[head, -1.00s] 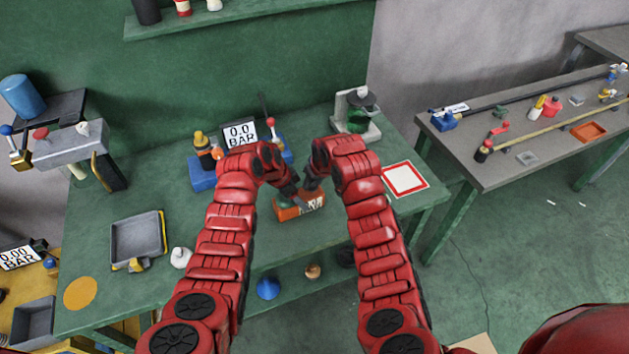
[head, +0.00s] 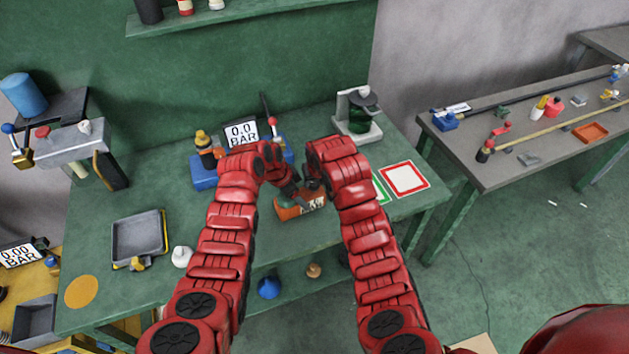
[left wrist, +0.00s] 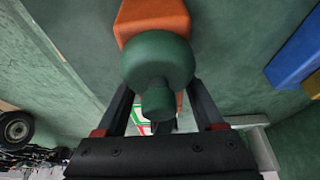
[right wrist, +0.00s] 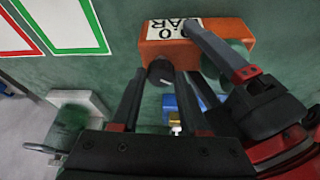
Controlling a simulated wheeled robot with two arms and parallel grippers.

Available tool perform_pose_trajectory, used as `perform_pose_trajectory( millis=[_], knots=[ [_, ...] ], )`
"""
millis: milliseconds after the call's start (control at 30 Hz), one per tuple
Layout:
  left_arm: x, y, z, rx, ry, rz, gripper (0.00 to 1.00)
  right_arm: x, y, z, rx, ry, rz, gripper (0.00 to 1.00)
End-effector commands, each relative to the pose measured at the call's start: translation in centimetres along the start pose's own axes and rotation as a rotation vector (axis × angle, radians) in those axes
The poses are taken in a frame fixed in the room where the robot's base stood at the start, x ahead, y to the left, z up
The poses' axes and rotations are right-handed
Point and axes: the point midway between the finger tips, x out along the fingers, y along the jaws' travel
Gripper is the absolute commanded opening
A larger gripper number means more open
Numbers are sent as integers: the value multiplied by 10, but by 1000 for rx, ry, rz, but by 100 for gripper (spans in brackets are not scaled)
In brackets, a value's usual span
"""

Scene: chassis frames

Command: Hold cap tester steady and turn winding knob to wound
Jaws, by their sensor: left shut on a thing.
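The cap tester is an orange block (head: 288,212) with a white BAR label, near the front middle of the green bench. Its dark winding knob (right wrist: 160,72) shows at one end in the right wrist view. A green rounded part (left wrist: 157,60) shows in the left wrist view. My left gripper (head: 294,193) is shut on the cap tester, one finger crossing its label in the right wrist view. My right gripper (right wrist: 160,78) is open, its fingertips apart on either side of the knob; I cannot tell whether they touch it. Both arms partly hide the tester in the head view.
A red-rimmed white square (head: 404,178) and a green-rimmed one (right wrist: 70,20) lie right of the tester. A blue-based gauge unit (head: 203,180) stands behind. A grey tray (head: 138,262) and white knob (head: 181,257) lie left.

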Motion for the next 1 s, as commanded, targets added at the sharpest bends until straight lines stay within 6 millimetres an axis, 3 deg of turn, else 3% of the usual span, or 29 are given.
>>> perform_pose_trajectory(
  millis=[33, 133, 700, 1000],
  knots=[
    [0, 0, 1, -1, -2, 2, 0, 0, 1, 0, 1, 1, 2, 53],
    [0, 0, 1, -1, -2, 1, 0, 0, 1, 0, 0, 0, 1, 71],
    [1, 1, 0, 0, 0, 1, 0, -2, -3, 0, -4, -2, -6, 72],
    [1, 1, -1, 1, 0, 1, 0, -36, -2, -2, -4, 5, -5, 72]
  ],
)
